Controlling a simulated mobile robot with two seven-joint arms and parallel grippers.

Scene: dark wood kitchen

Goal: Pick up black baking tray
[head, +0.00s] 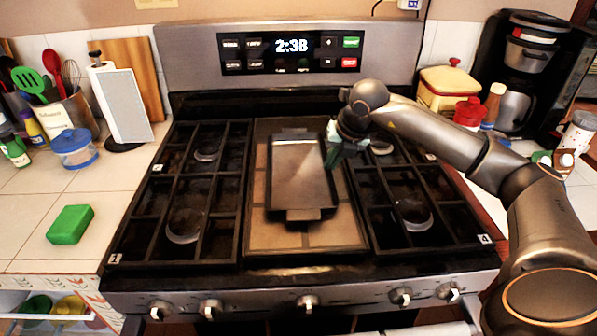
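The black baking tray (300,178) lies on the middle section of the stove, between the two side burner grates. It has a dark rim, a shiny grey inside and a tab handle at its near and far ends. My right gripper (333,158) reaches in from the right and is at the tray's right long edge, near its far half. Its fingers are small and dark here, so I cannot tell whether they are closed on the rim. My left gripper is out of view.
The stove's left grate (195,190) and right grate (408,205) flank the tray. A green sponge (70,224), a blue-lidded jar (74,150) and a paper towel holder (121,105) stand on the left counter. A coffee maker (525,60) and red-lidded containers stand at the back right.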

